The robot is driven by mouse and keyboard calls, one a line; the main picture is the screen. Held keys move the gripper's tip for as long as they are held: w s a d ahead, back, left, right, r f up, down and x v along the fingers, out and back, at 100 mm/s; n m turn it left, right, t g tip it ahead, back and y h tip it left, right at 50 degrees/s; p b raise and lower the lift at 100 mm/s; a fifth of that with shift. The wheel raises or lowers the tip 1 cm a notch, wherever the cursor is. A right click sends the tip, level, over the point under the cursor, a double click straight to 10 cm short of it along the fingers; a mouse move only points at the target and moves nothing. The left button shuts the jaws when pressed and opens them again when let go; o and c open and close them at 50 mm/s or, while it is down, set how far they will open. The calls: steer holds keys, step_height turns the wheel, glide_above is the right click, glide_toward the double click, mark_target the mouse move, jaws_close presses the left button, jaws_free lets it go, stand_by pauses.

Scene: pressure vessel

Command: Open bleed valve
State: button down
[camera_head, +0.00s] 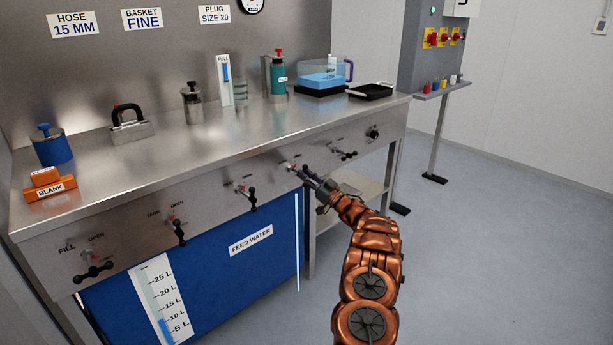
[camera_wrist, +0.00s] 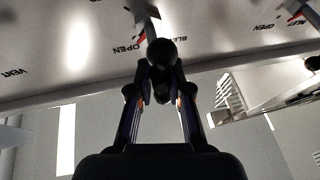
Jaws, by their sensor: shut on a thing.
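The bleed valve sits on the steel front panel. In the wrist view its handle (camera_wrist: 161,52) has dark round knobs, and a red pointer (camera_wrist: 141,38) lies close beside the word OPEN. The label above is partly hidden, with "BLE" readable. My gripper (camera_wrist: 160,92) is shut on the handle, its two fingers on either side of the lower knobs. In the head view my gripper (camera_head: 325,188) reaches the panel at this valve (camera_head: 296,168) and hides most of it.
Other valve handles line the panel: fill (camera_head: 93,271), one marked OPEN (camera_head: 179,232), another (camera_head: 250,198) left of my gripper, and one (camera_head: 344,154) to the right. A shelf (camera_head: 360,190) is under the bench behind my arm.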

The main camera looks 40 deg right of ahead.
steer(key=c, duration=1.3)
jaws_free()
steer(key=shift+w+a+f, duration=0.2)
steer(key=shift+w+a, duration=0.05)
steer(key=shift+a, duration=0.25)
steer(key=shift+o, duration=0.6)
steer(key=shift+s+d, duration=0.1)
steer(key=shift+d, duration=0.1)
steer(key=shift+s+d+r, duration=0.1)
steer(key=shift+d, duration=0.05)
steer(key=v, duration=1.2)
